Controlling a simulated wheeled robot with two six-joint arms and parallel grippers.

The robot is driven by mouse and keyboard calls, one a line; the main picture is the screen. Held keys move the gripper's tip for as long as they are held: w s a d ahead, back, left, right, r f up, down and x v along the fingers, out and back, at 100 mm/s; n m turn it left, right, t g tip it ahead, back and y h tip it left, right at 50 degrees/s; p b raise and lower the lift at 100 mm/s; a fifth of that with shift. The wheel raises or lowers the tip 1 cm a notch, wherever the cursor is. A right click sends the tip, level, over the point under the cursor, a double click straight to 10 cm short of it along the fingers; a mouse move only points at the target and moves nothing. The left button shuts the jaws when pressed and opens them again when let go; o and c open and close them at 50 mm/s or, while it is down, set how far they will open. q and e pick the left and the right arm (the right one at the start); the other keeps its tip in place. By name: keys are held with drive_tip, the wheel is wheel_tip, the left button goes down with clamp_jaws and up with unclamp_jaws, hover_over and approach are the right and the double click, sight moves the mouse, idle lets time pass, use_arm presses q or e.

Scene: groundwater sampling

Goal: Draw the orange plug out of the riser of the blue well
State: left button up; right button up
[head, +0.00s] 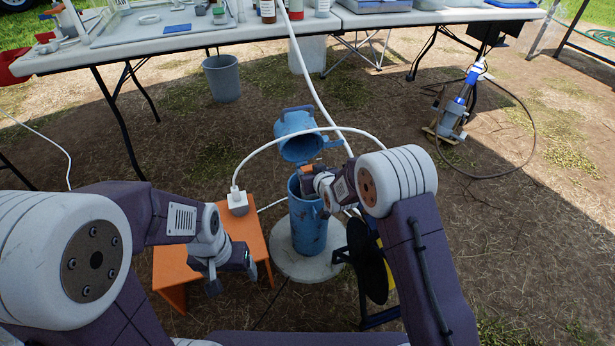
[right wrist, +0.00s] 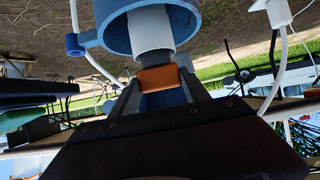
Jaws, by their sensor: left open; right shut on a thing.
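The blue well (head: 308,222) stands upright on a round concrete pad, its hinged blue lid (head: 297,140) swung open behind it. My right gripper (head: 308,178) is at the well's mouth. In the right wrist view the right gripper (right wrist: 158,88) is shut on the orange plug (right wrist: 158,78), at the end of the white riser (right wrist: 150,30) inside the blue casing (right wrist: 120,35). How deep the plug sits in the riser cannot be told. My left gripper (head: 232,276) is open and empty, in front of the orange stool, left of the well.
A white fitting (head: 238,203) with a white hose sits on the orange stool (head: 175,268). A black reel (head: 368,262) stands close right of the well. A long work table (head: 240,40) spans the back, with a grey bucket (head: 222,78) beneath it. White hoses arch over the well.

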drive_tip(key=shift+r+p, duration=2.25)
drive_tip(key=shift+r, duration=0.65)
drive_tip(key=shift+s+a+r, duration=0.1)
drive_tip(key=shift+a+r, duration=0.1)
drive_tip(key=shift+a, duration=0.1)
drive_tip(key=s+a+r+p, duration=0.3)
drive_tip(key=s+r+p, duration=0.1)
drive_tip(key=s+r, duration=0.45)
drive_tip(key=s+d+m+h, duration=0.3)
drive_tip(key=s+d, duration=0.4)
drive_tip(key=d, duration=0.3)
drive_tip(key=shift+f+m+t+h, duration=0.15)
drive_tip(key=shift+m+t+h, duration=0.15)
drive_tip(key=shift+h, duration=0.1)
